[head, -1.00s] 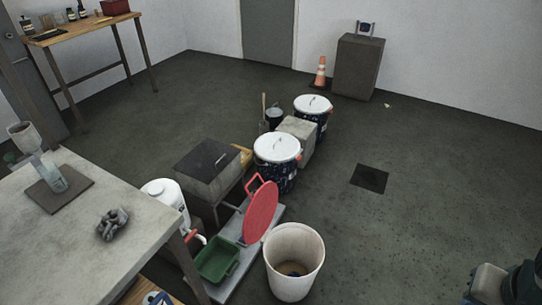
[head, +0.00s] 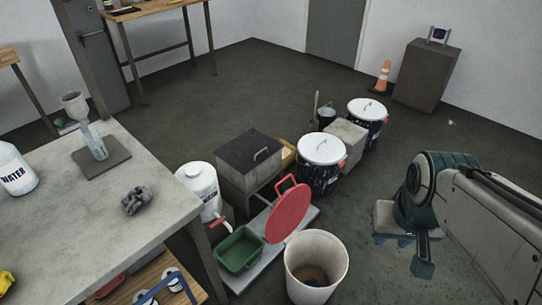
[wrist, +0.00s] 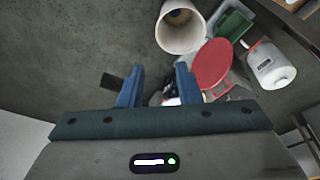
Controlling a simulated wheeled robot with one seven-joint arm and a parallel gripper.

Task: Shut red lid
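The red lid (head: 288,212) is a round disc with a loop handle (head: 290,180) on its upper edge. It stands open, steeply tilted, right behind a cream bin (head: 316,268) with an open mouth. Whether a hinge joins them cannot be made out. The lid (wrist: 213,62) and bin (wrist: 180,27) also show in the wrist view, ahead of my gripper. My gripper (wrist: 160,72) has its two blue fingers apart with nothing held between them. It is away from the lid, on the right side in the head view.
A green tray (head: 238,250) and a white jug (head: 201,192) with a red spout are left of the lid. A grey box (head: 250,158) and white-lidded drums (head: 322,150) stand behind it. A workbench (head: 95,218) fills the left. Floor right of the bin is open.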

